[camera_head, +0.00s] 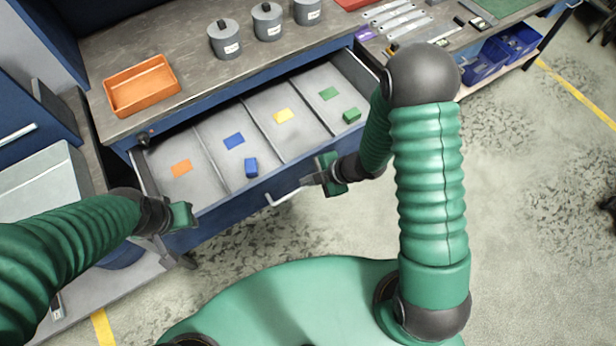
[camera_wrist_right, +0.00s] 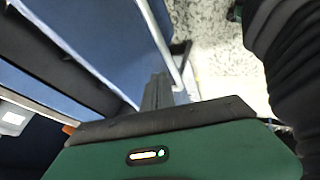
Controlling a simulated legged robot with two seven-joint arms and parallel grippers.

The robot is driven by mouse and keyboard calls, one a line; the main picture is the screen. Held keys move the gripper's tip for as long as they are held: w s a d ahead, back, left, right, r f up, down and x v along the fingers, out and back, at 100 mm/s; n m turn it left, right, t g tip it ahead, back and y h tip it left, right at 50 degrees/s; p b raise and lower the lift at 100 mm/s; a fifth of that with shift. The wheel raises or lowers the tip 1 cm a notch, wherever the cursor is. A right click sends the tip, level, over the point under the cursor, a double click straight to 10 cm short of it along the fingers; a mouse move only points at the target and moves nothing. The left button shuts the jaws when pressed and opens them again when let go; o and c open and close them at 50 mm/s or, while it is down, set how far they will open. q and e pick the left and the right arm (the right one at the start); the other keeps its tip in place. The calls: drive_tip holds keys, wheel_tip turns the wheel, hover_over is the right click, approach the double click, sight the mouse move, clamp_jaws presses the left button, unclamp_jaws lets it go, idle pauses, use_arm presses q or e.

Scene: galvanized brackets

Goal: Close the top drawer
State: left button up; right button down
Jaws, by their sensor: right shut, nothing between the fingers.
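The top drawer (camera_head: 232,200) is pulled open, its blue front standing out from the bench. A pale bar handle (camera_head: 285,198) is on that front; in the right wrist view the handle (camera_wrist_right: 166,45) runs beside the fingers. My right gripper (camera_head: 308,181) is shut and empty close to the drawer front, near the handle's right end; its fingers (camera_wrist_right: 157,92) also show in the right wrist view. Whether they touch the handle or front is unclear. My left gripper (camera_head: 182,217) is by the drawer's left front corner; its finger opening is not clear.
The drawer's compartments hold coloured cards, a blue block (camera_head: 251,168) and a green block (camera_head: 351,115). An orange tray (camera_head: 142,105) and grey lidded canisters (camera_head: 268,25) stand on the worktop. Blue bins (camera_head: 487,62) sit at the right.

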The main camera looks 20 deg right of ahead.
drive_tip(key=x, duration=0.6)
drive_tip(key=shift+w+a+f, duration=0.1)
drive_tip(key=shift+w+a, duration=0.1)
drive_tip(key=shift+a, duration=0.1)
drive_tip(key=shift+d+f, duration=0.15)
drive_tip(key=shift+f, duration=0.05)
drive_tip(key=shift+d, duration=0.15)
